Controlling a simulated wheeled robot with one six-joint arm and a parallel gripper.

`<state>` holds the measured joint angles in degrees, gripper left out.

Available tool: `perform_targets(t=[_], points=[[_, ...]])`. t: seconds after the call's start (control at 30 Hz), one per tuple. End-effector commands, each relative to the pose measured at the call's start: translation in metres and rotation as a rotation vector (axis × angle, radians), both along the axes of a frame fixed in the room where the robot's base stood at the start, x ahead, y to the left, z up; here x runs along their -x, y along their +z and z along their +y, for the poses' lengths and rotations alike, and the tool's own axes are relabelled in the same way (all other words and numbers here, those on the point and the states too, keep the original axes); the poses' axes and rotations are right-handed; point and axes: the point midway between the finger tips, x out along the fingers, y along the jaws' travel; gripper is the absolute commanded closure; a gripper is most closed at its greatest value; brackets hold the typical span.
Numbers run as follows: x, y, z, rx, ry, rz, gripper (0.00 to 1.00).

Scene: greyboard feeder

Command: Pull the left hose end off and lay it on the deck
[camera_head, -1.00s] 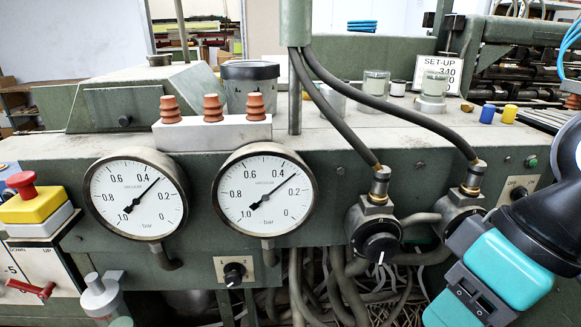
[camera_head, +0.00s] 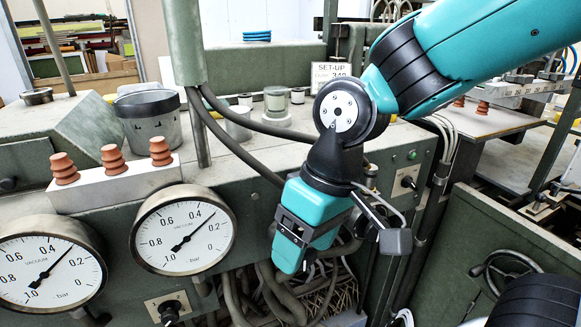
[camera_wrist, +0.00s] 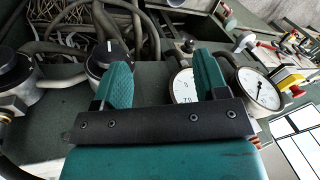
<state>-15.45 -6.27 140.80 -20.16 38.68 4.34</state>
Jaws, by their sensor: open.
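Two dark hoses come off the green post in the head view. The left hose (camera_head: 238,150) curves down over the front edge of the deck (camera_head: 265,158), and its end is hidden behind my arm. The right hose (camera_head: 262,127) also passes behind my arm. My gripper (camera_head: 290,260) is open, pointing down in front of the panel, right of the gauges.
The second valve (camera_wrist: 14,68) is at the left of the wrist view. Two gauges (camera_head: 184,230) are on the panel. Suction cups (camera_head: 113,162), a metal pot (camera_head: 150,120) and jars (camera_head: 276,103) stand on the deck. Loose hoses (camera_head: 265,290) hang below.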

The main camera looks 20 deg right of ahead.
Motion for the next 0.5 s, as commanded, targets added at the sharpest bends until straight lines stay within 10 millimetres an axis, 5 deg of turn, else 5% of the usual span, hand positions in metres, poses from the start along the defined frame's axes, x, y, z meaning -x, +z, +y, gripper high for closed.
perform_targets(t=[0.03,0.13,0.3,0.5], points=[[-0.016,0.035,-0.002,0.027,-0.046,0.02,0.33],[-0.048,0.055,-0.009,0.083,-0.146,0.044,0.33],[-0.091,0.074,-0.022,0.178,-0.293,0.067,0.33],[-0.12,0.077,-0.034,0.255,-0.397,0.072,0.33]])
